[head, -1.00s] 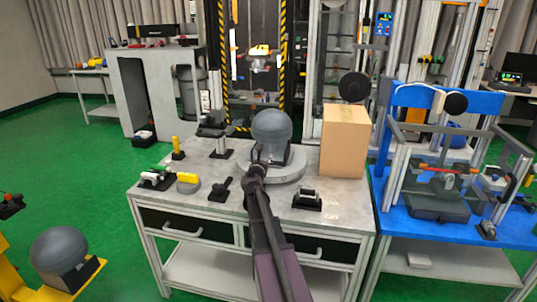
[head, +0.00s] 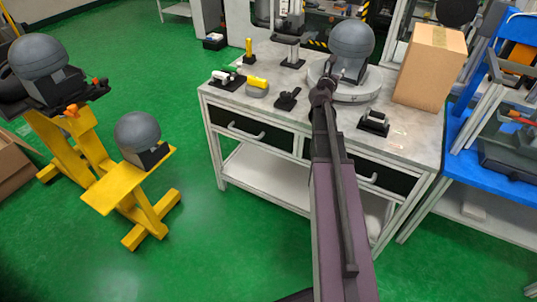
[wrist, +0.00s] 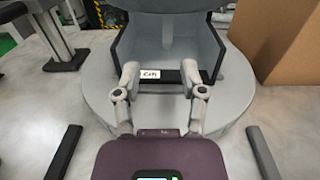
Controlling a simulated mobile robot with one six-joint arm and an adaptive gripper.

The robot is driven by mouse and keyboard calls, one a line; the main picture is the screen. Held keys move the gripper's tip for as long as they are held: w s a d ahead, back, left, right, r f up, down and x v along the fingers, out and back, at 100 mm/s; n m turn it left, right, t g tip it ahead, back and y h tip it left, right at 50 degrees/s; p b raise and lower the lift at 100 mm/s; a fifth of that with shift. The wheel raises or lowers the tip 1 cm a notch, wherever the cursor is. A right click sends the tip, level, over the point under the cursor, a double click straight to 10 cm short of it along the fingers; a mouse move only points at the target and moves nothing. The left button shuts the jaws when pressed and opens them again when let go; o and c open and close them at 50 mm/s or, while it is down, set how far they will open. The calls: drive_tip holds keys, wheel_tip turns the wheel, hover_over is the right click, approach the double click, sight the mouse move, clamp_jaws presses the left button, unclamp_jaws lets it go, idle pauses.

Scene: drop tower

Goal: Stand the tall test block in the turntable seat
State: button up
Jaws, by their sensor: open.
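The round grey turntable (head: 357,92) sits on the workbench. On it stands a grey dome-topped block (head: 351,42) with a dark, open-fronted base, seemingly upright. In the wrist view, the pale grey body (wrist: 168,30) sits between the dark side walls, above a black front strip (wrist: 170,77) with a small white label. I cannot tell whether this is the tall test block, or how its bottom meets the seat. My gripper (wrist: 160,80) is open, its fingers apart at the front strip; contact is unclear. In the head view, my gripper (head: 324,88) partly covers the turntable's front.
A cardboard box (head: 430,66) stands right of the turntable. A black clamp (head: 374,121) and yellow-topped parts (head: 257,84) lie nearby on the bench. Similar domed objects rest on the yellow stand (head: 130,180) and at far left (head: 40,60). Green floor is clear between.

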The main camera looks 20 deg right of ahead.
drive_tip(key=w+a+f+n+t+y, duration=0.1)
drive_tip(key=w+a+n+t+y, duration=0.1)
drive_tip(key=a+n+y, duration=0.65)
drive_tip(key=w+a+f+n+t+y, duration=0.1)
drive_tip(key=a+f+n+t+y, duration=0.2)
drive_tip(key=a+n, duration=1)
drive_tip(key=s+a+f+n+g+y, duration=0.3)
drive_tip(key=a+n, duration=0.2)
drive_tip(key=a, duration=0.2)
drive_tip(key=s+a+f+n+g+y, duration=0.2)
drive_tip(key=a+f+n+g+y, duration=0.1)
drive_tip(key=a+n, duration=0.3)
drive_tip(key=s+a+f+n+g+h, duration=0.1)
drive_tip(key=s+a+f+n+g, duration=0.1)
drive_tip(key=s, duration=0.5)
drive_tip(key=s+a+f+n+g+h, duration=0.1)
drive_tip(key=s+a+f+n+g, duration=0.1)
drive_tip(key=s+f+n+g, duration=0.2)
drive_tip(key=s+a+f+n+g+h, duration=0.2)
drive_tip(key=s+n+g, duration=0.3)
drive_tip(key=s, duration=0.5)
drive_tip(key=shift+s+a+f+n, duration=0.15)
drive_tip(key=shift+s+f+n, duration=0.2)
drive_tip(key=shift+n, duration=0.5)
drive_tip(key=shift+w, duration=0.1)
wheel_tip(320, 180, up, 23)
drive_tip(key=p, duration=2.2)
drive_tip(key=shift+f+p, duration=0.2)
drive_tip(key=shift+p, duration=0.2)
